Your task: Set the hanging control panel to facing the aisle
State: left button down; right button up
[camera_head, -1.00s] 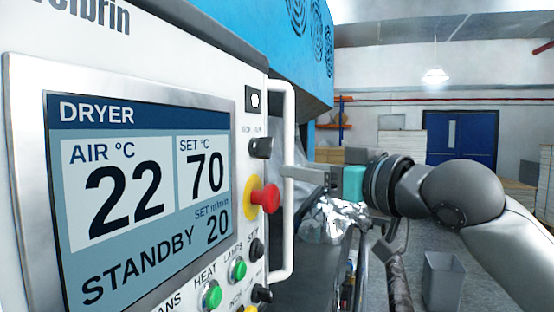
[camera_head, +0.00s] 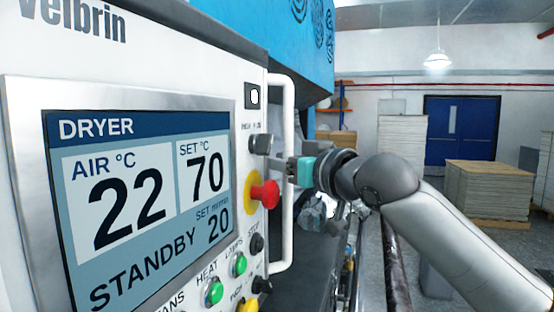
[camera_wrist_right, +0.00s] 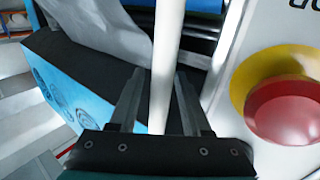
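The control panel (camera_head: 150,65) fills the left of the head view, its screen turned toward me at a slant, reading DRYER and STANDBY. A white vertical bar handle (camera_head: 282,225) runs along its right edge. In the right wrist view, the handle (camera_wrist_right: 169,40) passes between the two fingers of my right gripper (camera_wrist_right: 160,85). The fingers look open, with a narrow gap beside the bar. My left gripper is not in view.
A red stop button (camera_head: 265,194) sticks out close to the handle; it also shows beside the fingers in the wrist view (camera_wrist_right: 290,108). Blue machine housing (camera_head: 300,45) is behind the panel. A stack of boards (camera_head: 490,190) and a blue door (camera_head: 462,128) stand farther back.

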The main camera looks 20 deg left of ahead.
grip_shut()
dwell(1.2)
